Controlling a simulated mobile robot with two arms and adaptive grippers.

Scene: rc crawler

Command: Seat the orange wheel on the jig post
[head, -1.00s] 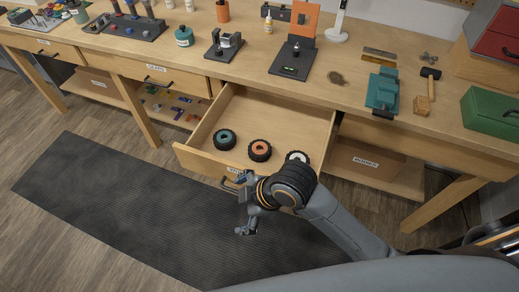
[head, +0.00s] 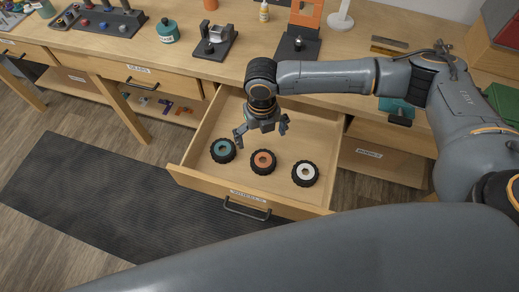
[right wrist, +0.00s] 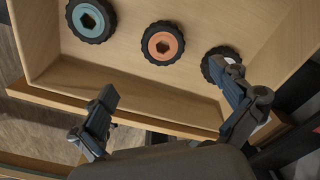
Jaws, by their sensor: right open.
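The orange wheel (head: 263,161) has a black tyre and lies flat in the open drawer, between a teal wheel (head: 223,150) and a white wheel (head: 305,173). It also shows in the right wrist view (right wrist: 163,43), beyond the fingers. My right gripper (head: 262,130) is open and empty above the drawer, just behind the orange wheel in the head view. Its spread fingers (right wrist: 167,82) show in the right wrist view. My left gripper is not in view.
The drawer front (head: 245,194) sticks out from the bench over a dark mat (head: 90,195). My right arm crosses over the bench's right part.

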